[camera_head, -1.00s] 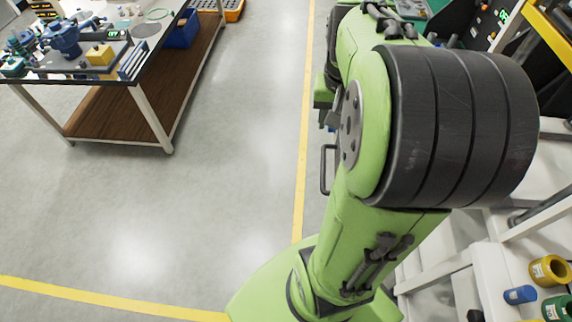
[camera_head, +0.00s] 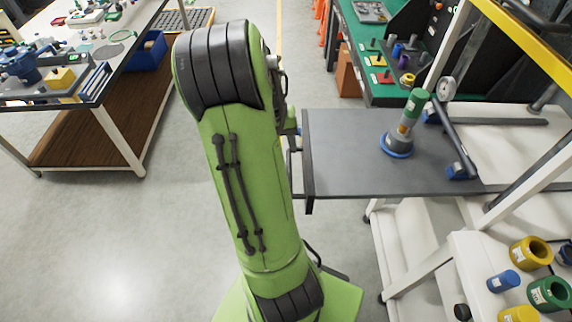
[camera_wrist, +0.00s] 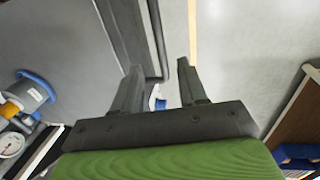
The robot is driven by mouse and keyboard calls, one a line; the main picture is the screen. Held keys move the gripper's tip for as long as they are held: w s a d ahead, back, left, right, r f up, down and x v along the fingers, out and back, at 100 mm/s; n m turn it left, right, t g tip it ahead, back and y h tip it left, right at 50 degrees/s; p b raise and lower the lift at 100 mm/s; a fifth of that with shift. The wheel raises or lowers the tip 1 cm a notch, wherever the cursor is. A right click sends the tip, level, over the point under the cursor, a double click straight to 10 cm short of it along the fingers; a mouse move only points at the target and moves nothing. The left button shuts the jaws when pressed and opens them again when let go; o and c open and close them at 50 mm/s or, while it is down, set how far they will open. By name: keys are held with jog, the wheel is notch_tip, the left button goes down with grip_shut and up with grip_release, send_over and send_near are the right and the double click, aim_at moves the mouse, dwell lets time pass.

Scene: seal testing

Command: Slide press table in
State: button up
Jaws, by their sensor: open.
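The press table (camera_head: 345,150) is a dark grey slab that sticks out to the left of the white press frame. A dark bar handle (camera_head: 293,165) runs along its left edge, partly hidden by my arm. A green-topped cylinder on a blue-rimmed base (camera_head: 397,142) stands on the table's right part. In the wrist view the table (camera_wrist: 60,35) fills the left side, and its handle (camera_wrist: 159,35) reaches down towards the space between my fingers. My gripper (camera_wrist: 160,68) is open and empty. Contact with the handle cannot be told. My gripper is hidden in the head view.
A workbench (camera_head: 95,100) with tools stands at the left. A green-topped bench (camera_head: 375,60) stands behind the table. A white shelf with coloured rings (camera_head: 470,250) is at the lower right. The floor (camera_head: 160,230) between is clear.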

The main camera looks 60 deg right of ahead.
aim_at(289, 166)
jog(key=f, duration=0.2)
jog(key=f+b, duration=0.1)
jog(key=f, duration=0.2)
jog(key=s+f, duration=0.1)
jog(key=f, duration=0.1)
jog(key=shift+s+d+f, duration=0.1)
jog(key=shift+d+f, duration=0.1)
jog(key=shift+d, duration=0.15)
grip_shut()
